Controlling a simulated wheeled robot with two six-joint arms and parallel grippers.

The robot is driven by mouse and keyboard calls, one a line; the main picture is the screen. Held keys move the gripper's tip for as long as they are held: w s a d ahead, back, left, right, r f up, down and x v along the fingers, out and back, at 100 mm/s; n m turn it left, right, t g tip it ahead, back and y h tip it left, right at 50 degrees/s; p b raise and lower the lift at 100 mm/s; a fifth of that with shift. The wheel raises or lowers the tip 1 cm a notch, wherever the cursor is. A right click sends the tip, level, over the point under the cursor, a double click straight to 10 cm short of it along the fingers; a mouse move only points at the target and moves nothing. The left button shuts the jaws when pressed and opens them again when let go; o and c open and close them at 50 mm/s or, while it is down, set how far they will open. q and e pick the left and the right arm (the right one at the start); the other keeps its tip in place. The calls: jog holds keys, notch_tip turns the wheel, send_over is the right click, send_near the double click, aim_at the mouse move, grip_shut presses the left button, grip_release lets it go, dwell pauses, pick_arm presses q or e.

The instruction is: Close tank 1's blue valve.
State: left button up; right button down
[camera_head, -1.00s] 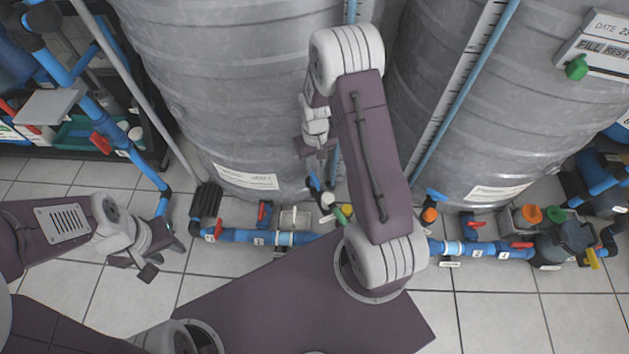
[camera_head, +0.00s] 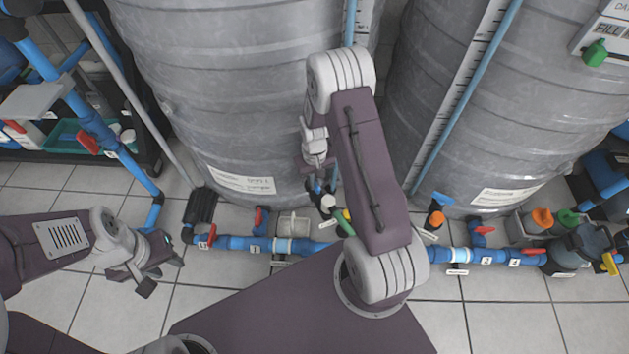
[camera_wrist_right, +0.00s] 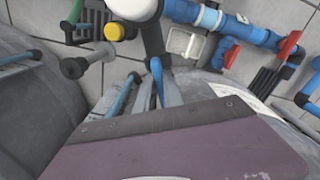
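Tank 1 (camera_head: 235,100) is the large grey ribbed tank left of centre, taking the lower label on its pipe as its mark. A small blue valve handle (camera_head: 318,188) shows low at its right side, by a white fitting. In the right wrist view a blue handle (camera_wrist_right: 157,80) stands below a dark fitting, close to my gripper. My right gripper (camera_head: 318,172) points down just above the handle; its fingertips are small and partly hidden, so contact and opening are unclear. My left gripper (camera_head: 163,276) hangs empty over the floor at left, fingers apart.
A second grey tank (camera_head: 520,100) stands at right. Blue pipes with red valves (camera_head: 262,218) run along the floor before both tanks. Another blue handle (camera_head: 443,198) sits above an orange fitting. A yellow knob (camera_wrist_right: 114,32) shows in the wrist view. A shelf stands at far left.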

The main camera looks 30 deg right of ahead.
jog(key=shift+r+m+p, duration=0.2)
jog(key=shift+m+p, duration=0.2)
jog(key=shift+p, duration=0.25)
jog(key=m+p, duration=0.4)
jog(key=shift+a+r, duration=0.1)
jog(key=m+p, duration=0.3)
jog(key=shift+m, duration=0.3)
jog(key=m+p, duration=0.3)
jog(key=m, duration=0.1)
jog(key=shift+w+m, duration=0.1)
jog(key=shift+m, duration=0.2)
jog(key=m, duration=0.1)
jog(key=m+p, duration=0.1)
jog(key=m, duration=0.1)
jog(key=m+p, duration=0.1)
jog(key=shift+w+f+m, duration=0.1)
jog(key=shift+f+m, duration=0.15)
jog(key=shift+m, duration=0.15)
jog(key=c, duration=1.5)
grip_release()
